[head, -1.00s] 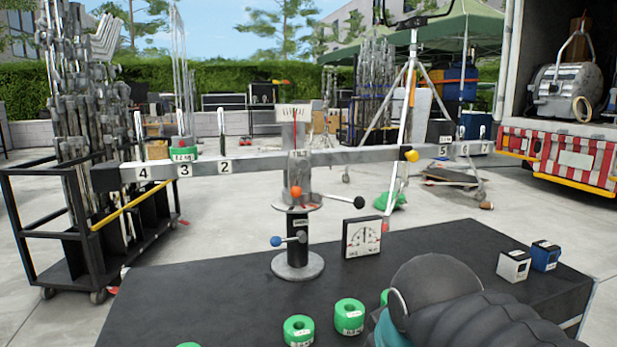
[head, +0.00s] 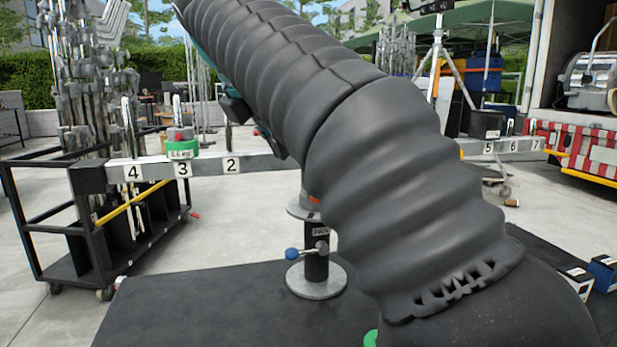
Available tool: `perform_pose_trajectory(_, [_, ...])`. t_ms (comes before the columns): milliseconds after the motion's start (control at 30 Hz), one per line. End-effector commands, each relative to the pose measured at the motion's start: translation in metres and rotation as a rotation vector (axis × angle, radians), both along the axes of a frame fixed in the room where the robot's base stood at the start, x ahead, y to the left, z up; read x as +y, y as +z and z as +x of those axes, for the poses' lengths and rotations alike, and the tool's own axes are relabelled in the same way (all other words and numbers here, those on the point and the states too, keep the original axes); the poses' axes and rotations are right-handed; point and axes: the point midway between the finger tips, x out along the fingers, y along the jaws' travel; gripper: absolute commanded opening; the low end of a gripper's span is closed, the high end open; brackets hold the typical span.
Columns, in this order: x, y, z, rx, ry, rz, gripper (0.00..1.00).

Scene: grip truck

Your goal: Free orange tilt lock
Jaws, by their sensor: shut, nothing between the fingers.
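The orange tilt lock (head: 314,200) shows only as a small orange patch beside my arm, low on the balance's upright; the rest of it is hidden. The balance beam (head: 255,163) runs across the view, its middle covered by my arm. A green weight (head: 182,150) with a label sits on the beam at mark 3. The post (head: 316,265) with a blue knob (head: 291,254) stands on a round base below. My thick dark arm crosses from bottom right to upper left. My gripper's fingers cannot be seen, and whether they touch the lock is hidden.
The black table (head: 220,300) is clear at front left. A small white-and-black block (head: 574,283) and a blue block (head: 603,272) are at its right edge. A sliver of green weight (head: 371,338) shows at the bottom. A cart of metal stands (head: 90,230) is behind left.

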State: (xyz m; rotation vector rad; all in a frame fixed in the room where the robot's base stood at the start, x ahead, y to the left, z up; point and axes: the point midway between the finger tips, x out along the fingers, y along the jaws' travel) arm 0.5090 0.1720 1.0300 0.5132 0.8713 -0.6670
Motion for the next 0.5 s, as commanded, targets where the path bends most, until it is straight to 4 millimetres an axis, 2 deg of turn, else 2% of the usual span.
perform_pose_trajectory(167, [0.003, -0.007, 0.004, 0.008, 0.024, -0.017, 0.0])
perform_pose_trajectory(500, [-0.017, -0.056, 0.031, 0.008, 0.021, -0.015, 0.0])
